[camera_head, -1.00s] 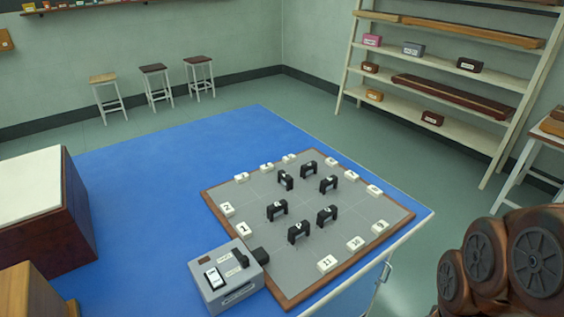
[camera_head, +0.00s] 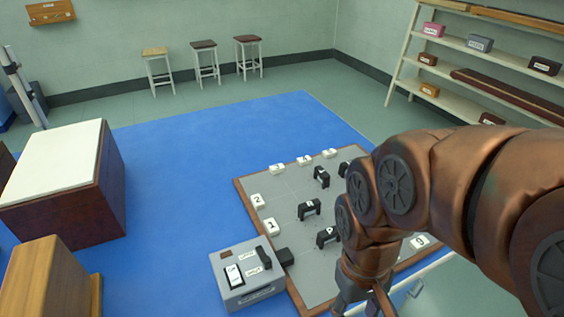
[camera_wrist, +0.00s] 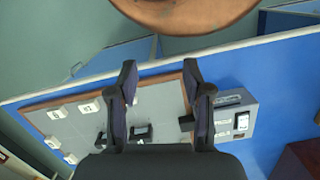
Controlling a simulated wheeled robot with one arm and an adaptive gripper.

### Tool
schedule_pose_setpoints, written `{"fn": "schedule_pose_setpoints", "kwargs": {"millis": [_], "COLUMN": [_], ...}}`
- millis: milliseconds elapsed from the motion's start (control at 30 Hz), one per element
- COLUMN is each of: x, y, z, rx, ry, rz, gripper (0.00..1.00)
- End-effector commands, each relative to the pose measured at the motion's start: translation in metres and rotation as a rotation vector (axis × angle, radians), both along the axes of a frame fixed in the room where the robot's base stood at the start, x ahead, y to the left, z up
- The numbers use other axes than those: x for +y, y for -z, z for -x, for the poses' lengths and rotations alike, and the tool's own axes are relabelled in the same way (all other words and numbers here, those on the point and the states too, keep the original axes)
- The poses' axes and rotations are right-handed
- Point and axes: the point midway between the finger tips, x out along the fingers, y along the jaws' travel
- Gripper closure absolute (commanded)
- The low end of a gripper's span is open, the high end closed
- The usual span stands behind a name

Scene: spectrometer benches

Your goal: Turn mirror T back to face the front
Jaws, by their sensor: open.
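Black arch-shaped mirrors stand on a grey board (camera_head: 273,212) with a brown rim. In the head view three show clearly: a far one (camera_head: 321,177), a middle one (camera_head: 309,209) and a near one (camera_head: 327,236). Their letters are too small to read, so I cannot tell which is mirror T. My arm hides the board's right part and other mirrors. In the wrist view a mirror (camera_wrist: 142,133) shows between my fingers, well beyond them. My gripper (camera_wrist: 160,82) is open and empty, above the board's near edge and not touching anything.
White number tiles (camera_head: 257,201) line the board. A grey switch box (camera_head: 247,280) stands at its near left corner, also in the wrist view (camera_wrist: 236,112). A white-topped box (camera_head: 55,170) stands further left.

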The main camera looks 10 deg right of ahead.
Motion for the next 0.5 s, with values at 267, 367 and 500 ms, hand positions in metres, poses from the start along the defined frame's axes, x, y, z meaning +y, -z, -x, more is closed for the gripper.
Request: {"fn": "schedule_pose_setpoints", "kwargs": {"millis": [267,367,500], "x": [-0.013,-0.02,-0.031], "y": [-0.022,-0.031,-0.041], "z": [-0.064,-0.098,-0.143], "rx": [-0.02,-0.031,-0.045], "ry": [0.035,0.042,0.046], "rz": [0.01,0.016,0.024], "gripper": [0.5,0.5,0.5]}}
